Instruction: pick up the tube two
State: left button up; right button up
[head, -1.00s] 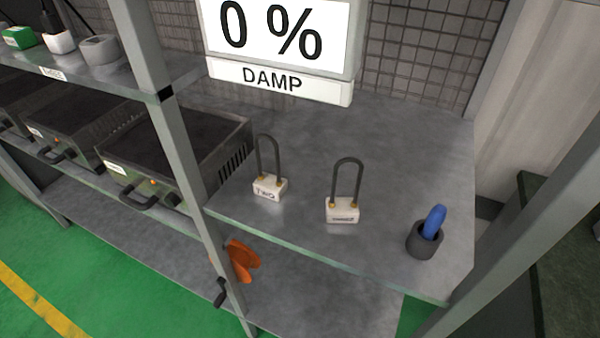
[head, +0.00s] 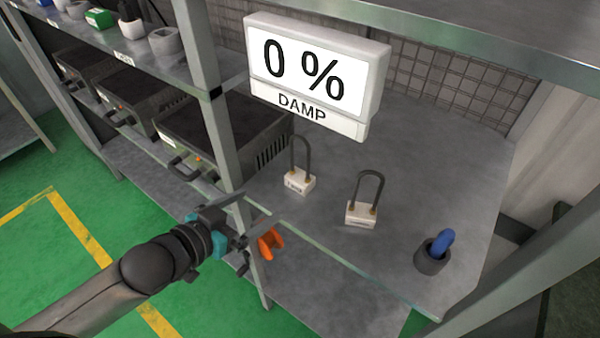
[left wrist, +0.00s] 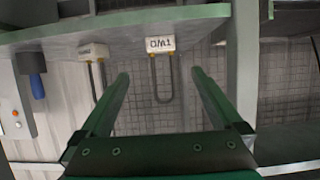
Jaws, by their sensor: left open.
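Tube two (head: 299,182) is a white block with a dark U-shaped tube standing upright on it, on the grey shelf left of a similar piece. In the left wrist view, which is upside down, its TWO label (left wrist: 160,44) is legible and its loop appears between my finger lines. My left gripper (head: 256,220) is open and empty, in front of the shelf's front edge and short of tube two, not touching it. The similar tube (head: 361,213) stands to the right; its label is unreadable. My right gripper is not in view.
A grey post (head: 212,100) stands just left of tube two. A display reading 0 % DAMP (head: 310,75) is behind it. A dark cup with a blue item (head: 433,256) stands at the right. An orange object (head: 270,243) is below the shelf edge.

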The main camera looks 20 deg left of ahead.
pick_arm(q)
jog(key=b, duration=0.1)
send_near(294, 182)
jog(key=x, duration=0.5)
jog(key=shift+w+d, duration=0.1)
jog(key=shift+d, duration=0.25)
jog(key=shift+a+b+x, duration=0.15)
jog(key=shift+b+x, duration=0.2)
jog(key=shift+x, duration=1)
jog(key=shift+a+b+x, duration=0.1)
jog(key=shift+b+x, duration=0.2)
jog(key=shift+x, duration=1)
jog(key=shift+f, duration=0.1)
jog(key=c, duration=1.5)
